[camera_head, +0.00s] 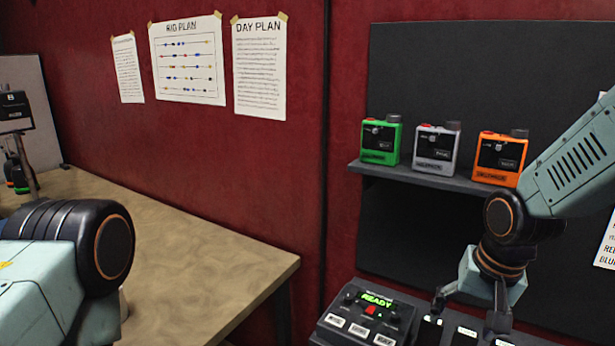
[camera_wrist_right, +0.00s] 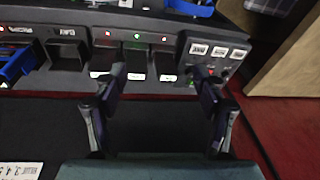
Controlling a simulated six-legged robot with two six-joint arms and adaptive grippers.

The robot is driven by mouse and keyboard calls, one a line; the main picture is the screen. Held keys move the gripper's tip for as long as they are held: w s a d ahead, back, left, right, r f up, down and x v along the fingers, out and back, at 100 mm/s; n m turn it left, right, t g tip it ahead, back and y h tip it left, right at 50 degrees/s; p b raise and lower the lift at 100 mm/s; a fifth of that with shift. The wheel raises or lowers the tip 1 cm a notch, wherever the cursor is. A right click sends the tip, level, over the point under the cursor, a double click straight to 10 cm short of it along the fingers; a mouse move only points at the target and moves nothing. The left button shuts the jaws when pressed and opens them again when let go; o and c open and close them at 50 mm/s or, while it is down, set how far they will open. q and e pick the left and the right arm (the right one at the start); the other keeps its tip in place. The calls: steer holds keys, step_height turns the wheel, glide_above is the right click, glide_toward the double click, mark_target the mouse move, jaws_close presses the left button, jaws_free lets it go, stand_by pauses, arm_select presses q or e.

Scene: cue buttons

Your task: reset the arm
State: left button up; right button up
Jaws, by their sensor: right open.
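My right arm comes in from the right in the head view. Its gripper (camera_head: 467,314) is open and empty, pointing down over the dark console (camera_head: 336,323). In the wrist view the two fingers of the right gripper (camera_wrist_right: 158,78) stand apart, with dark slots of the console (camera_wrist_right: 163,62) between and beyond them. The control box has a green READY display (camera_head: 377,300), a small red button (camera_head: 371,310) and a row of white labelled keys (camera_head: 358,330). My left arm shows at the lower left, but its gripper is out of view.
A shelf (camera_head: 440,178) holds a green device (camera_head: 380,142), a grey device (camera_head: 436,147) and an orange device (camera_head: 498,157). A blue object (camera_wrist_right: 18,62) sits at the console's left in the wrist view.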

steer(key=s+a+f+n+t+b, duration=0.1)
steer(key=s+f+n+b, duration=0.2)
steer(key=f, duration=0.8)
steer(key=s+a+f+t+b, duration=0.1)
steer(key=s+a+f+b, duration=0.3)
steer(key=f, duration=0.8)
steer(key=s+d+f+n+g+b, duration=0.1)
steer(key=s+f+g+b, duration=0.3)
steer(key=s+f+b, duration=0.5)
steer(key=s+d+f, duration=0.1)
steer(key=s+f, duration=1)
steer(key=s, duration=0.1)
steer(key=shift+s+h+b, duration=0.3)
steer(key=shift+s+b, duration=0.05)
steer(key=shift+b, duration=0.05)
steer(key=shift+d, duration=0.1)
steer(key=shift+s, duration=0.15)
